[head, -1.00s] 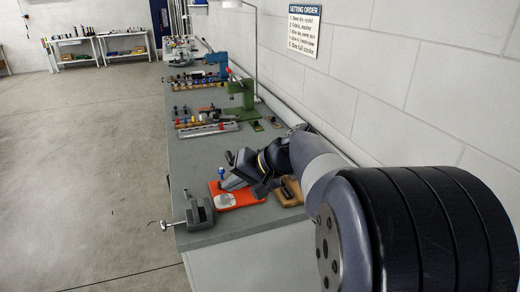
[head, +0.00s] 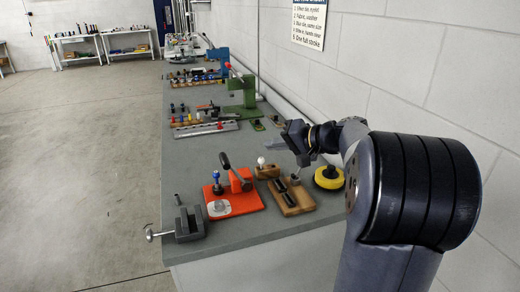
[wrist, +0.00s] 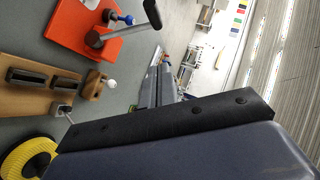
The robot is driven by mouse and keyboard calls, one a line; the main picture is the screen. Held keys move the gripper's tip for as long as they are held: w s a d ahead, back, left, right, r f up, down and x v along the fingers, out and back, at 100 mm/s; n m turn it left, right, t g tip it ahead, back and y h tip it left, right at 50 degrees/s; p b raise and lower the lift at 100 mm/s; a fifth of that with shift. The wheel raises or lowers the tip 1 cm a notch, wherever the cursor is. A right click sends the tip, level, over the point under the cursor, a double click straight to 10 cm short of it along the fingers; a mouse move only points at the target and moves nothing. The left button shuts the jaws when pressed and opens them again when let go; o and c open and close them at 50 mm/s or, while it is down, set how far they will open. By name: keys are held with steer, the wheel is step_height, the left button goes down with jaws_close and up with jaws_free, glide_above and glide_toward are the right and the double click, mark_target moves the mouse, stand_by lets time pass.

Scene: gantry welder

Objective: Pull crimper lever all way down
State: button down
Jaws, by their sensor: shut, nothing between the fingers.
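An orange base plate (head: 246,201) on the bench carries a lever with a black grip (head: 226,162) and a blue-topped post (head: 216,180). I take this lever for the crimper's. It stands raised and tilted, its grip end up. In the wrist view the black grip (wrist: 152,13) and the orange plate (wrist: 68,24) show at the top. My gripper (head: 272,146) is shut and empty, pointing left, above the bench, beyond and to the right of the lever, apart from it. Its fingers also show in the wrist view (wrist: 160,82).
A wooden block with black slots (head: 296,204), a small block with a white ball (head: 261,161) and a yellow round piece (head: 329,183) stand right of the plate. A grey vise (head: 188,226) is at the front left. A green press (head: 244,101) stands farther back, near the wall.

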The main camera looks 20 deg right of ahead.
steer(key=s+a+f+p+x, duration=0.1)
steer(key=s+x, duration=0.1)
steer(key=x, duration=0.9)
steer(key=shift+w+a+f+p, duration=0.25)
steer(key=shift+a+p, duration=0.15)
steer(key=shift+a, duration=0.15)
